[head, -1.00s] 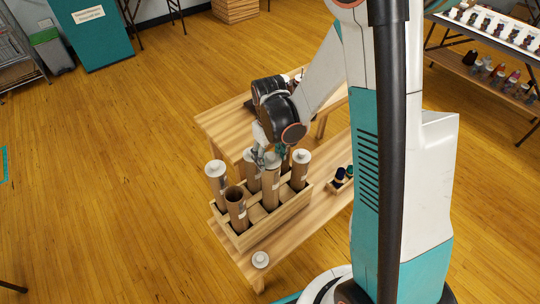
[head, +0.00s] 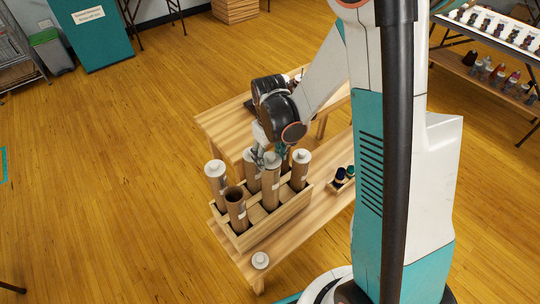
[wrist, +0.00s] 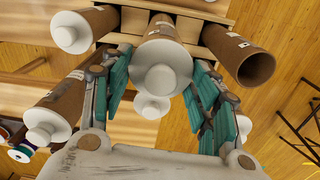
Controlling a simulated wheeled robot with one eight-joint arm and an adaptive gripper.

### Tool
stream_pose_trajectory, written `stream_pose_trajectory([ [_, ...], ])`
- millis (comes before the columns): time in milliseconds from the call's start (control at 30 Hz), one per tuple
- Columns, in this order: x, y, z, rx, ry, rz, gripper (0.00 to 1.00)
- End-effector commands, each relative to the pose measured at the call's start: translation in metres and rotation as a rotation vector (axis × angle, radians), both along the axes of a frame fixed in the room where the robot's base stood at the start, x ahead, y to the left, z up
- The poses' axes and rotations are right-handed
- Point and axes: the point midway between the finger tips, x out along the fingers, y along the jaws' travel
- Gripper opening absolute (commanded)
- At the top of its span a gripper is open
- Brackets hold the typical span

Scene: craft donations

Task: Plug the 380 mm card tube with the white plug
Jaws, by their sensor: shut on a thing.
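Brown card tubes stand upright in a wooden crate, most with white plugs in their tops. One open tube (head: 236,208) stands at the crate's front left; its open mouth also shows in the wrist view (wrist: 256,67). A loose white plug (head: 260,260) lies on the table in front of the crate. My gripper (head: 262,157) is among the tube tops. In the wrist view its teal fingers (wrist: 158,72) are shut on a plugged card tube (wrist: 160,28) below its white cap. The finger contact is partly hidden. A smaller white plug (wrist: 152,106) shows behind that cap.
The crate (head: 265,228) stands on a wooden table (head: 325,208). Other plugged tubes (head: 300,172) stand close around my gripper. A small holder with dark spools (head: 341,174) is right of the crate. A second table (head: 215,122) stands behind.

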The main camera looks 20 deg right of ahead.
Motion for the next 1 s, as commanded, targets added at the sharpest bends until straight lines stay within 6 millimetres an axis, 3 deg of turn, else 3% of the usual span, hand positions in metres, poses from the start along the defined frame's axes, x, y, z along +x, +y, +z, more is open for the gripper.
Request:
stream_pose_trajectory([
  [867, 0.000, 0.000, -0.012, 0.000, 0.000, 0.000, 0.44],
  [900, 0.000, 0.000, -0.013, 0.000, 0.000, 0.000, 0.58],
  [933, 0.000, 0.000, -0.012, 0.000, 0.000, 0.000, 0.64],
  [1000, 0.000, 0.000, -0.012, 0.000, 0.000, 0.000, 0.64],
])
